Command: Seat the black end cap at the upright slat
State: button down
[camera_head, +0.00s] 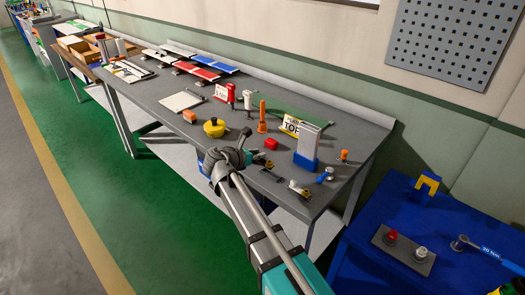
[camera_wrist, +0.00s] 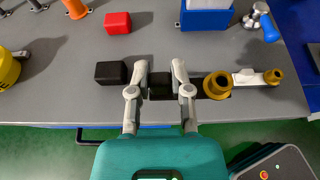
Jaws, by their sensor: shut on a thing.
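My gripper (camera_wrist: 160,88) is shut on a small black block, the black end cap (camera_wrist: 160,85), low over the front edge of the bench in the wrist view. I cannot tell whether the cap touches the bench top. The upright slat (camera_head: 311,140) is pale grey and stands in a blue base (camera_head: 304,162) on the bench in the head view. The blue base also shows at the top of the wrist view (camera_wrist: 207,19), beyond my fingers and slightly right. In the head view my wrist partly hides the gripper.
Another black block (camera_wrist: 110,72) lies just left of my fingers. A red block (camera_wrist: 117,22) lies behind it. A grey piece with brass rings (camera_wrist: 245,77) lies close on the right. A yellow knob (camera_head: 214,128) and orange post (camera_head: 262,117) stand on the bench.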

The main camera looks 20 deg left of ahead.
jog(key=r+p+v, duration=0.1)
jog(key=p+v, duration=0.3)
jog(key=v, duration=0.7)
jog(key=shift+d, duration=0.2)
dwell(0.4)
